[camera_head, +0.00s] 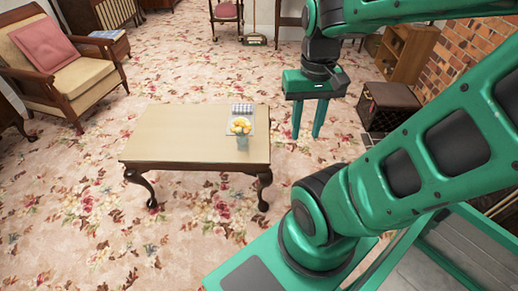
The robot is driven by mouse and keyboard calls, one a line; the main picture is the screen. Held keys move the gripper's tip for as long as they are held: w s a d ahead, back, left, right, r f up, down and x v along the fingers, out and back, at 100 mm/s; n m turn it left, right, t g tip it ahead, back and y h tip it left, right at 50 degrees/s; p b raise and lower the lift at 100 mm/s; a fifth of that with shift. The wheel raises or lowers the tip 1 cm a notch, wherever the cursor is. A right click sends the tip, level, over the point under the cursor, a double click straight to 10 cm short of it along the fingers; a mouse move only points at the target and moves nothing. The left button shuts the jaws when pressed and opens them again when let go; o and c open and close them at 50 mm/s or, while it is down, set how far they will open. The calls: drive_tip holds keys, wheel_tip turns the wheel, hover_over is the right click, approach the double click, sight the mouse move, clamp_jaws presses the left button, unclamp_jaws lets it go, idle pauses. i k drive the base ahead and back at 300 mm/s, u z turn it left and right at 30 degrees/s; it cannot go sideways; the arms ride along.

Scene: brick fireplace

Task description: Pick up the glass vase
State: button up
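A small, pale, see-through vessel (243,144), which looks like the glass vase, stands near the right end of the wooden coffee table (180,145). It is small in view and its outline is faint. Yellow-orange items (240,126) show at or just behind its top; I cannot tell whether they are in it. My gripper (307,136) hangs to the right of the table, fingers pointing down. Its two green fingers are apart with nothing between them, and it does not touch the vase.
A light sheet or tray with a checked item (242,108) lies behind the yellow-orange items. A wooden armchair (65,60) stands at the left. Flowered carpet is clear around the table.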

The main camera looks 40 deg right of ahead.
sight(241, 134)
drive_tip(key=k, duration=0.75)
drive_tip(key=z, duration=1.25)
drive_tip(key=i, duration=1.2)
drive_tip(key=u, duration=0.1)
